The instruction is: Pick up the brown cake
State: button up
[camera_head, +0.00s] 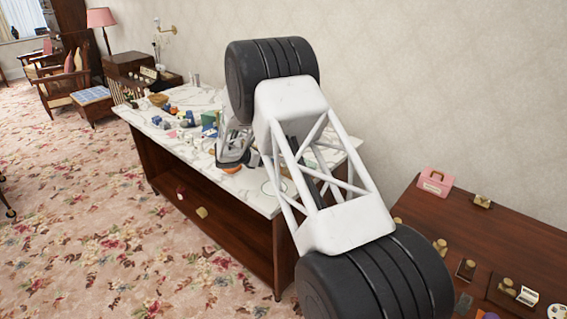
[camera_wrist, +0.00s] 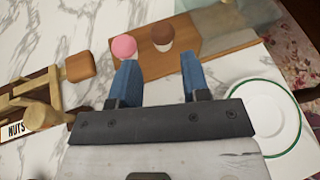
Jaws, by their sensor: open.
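The brown cake (camera_wrist: 162,37), a small round item with a dark top, sits on a wooden board (camera_wrist: 212,35) in the wrist view. A round pink-topped cake (camera_wrist: 123,46) is just left of it on the same board. My gripper (camera_wrist: 159,60) is open, with its two blue fingers apart and nothing between them. The brown cake appears beyond the fingertips, in line with the gap between them. The height of the fingers above the board is hard to tell.
A brown block (camera_wrist: 80,66) lies left of the board. A wooden holder labelled NUTS (camera_wrist: 38,103) is further left. A green-rimmed white plate (camera_wrist: 289,120) is at the right. The marble counter (camera_head: 262,200) holds many small items. A pink box (camera_head: 435,181) stands on another table.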

jog(key=shift+x, duration=1.1)
jog(key=shift+x, duration=2.6)
jog(key=shift+s, duration=0.1)
jog(key=shift+f, duration=0.1)
jog(key=shift+c, duration=0.2)
jog(key=c, duration=0.5)
